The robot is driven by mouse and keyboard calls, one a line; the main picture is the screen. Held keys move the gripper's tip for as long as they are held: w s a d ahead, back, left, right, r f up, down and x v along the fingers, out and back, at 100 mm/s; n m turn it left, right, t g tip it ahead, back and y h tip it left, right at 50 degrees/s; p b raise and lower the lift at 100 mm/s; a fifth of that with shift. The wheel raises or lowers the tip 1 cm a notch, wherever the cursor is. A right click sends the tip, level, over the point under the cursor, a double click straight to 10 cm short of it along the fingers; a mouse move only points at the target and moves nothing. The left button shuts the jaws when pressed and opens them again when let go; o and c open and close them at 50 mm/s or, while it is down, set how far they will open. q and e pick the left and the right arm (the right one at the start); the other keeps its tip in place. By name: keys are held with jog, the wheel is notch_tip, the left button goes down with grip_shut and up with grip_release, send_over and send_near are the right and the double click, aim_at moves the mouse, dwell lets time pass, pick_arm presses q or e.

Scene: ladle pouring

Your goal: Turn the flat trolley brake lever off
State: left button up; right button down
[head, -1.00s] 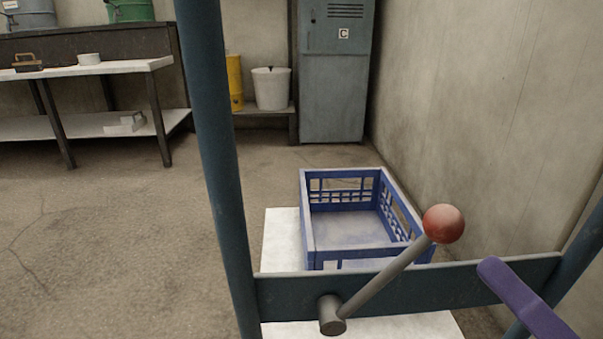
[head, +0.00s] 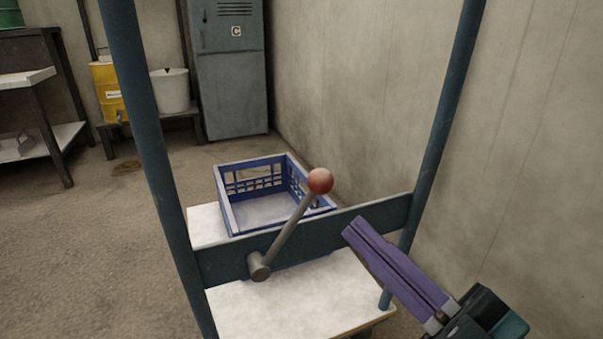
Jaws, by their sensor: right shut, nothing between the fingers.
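The brake lever (head: 289,234) is a grey rod with a red ball knob (head: 320,181). It pivots on a grey hub (head: 259,267) on the dark teal crossbar of the trolley handle and tilts up to the right. The flat trolley (head: 285,310) has a white deck below the crossbar. My right gripper (head: 352,230), with long purple fingers, is shut and empty. In the picture its tips are just right of and below the knob, apart from it, in front of the crossbar's right part. My left gripper is not in view.
A blue crate (head: 225,205) stands on the trolley deck. The handle's uprights (head: 142,130) rise on both sides of the lever. A wall is close on the right. A grey cabinet (head: 231,75), yellow drum (head: 108,90) and white bucket (head: 170,92) stand behind. Floor at left is clear.

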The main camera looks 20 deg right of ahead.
aim_at(322, 186)
jog(key=w+b, duration=0.1)
jog(key=w, duration=0.2)
jog(key=w+a+b, duration=0.1)
jog(key=w, duration=0.2)
jog(key=w+r+b, duration=0.1)
jog(key=w+b, duration=0.1)
jog(key=w, duration=0.1)
jog(key=shift+w+a, duration=0.15)
jog(key=shift+w, duration=0.25)
jog(key=shift+d+f, duration=0.1)
jog(key=shift+d, duration=0.2)
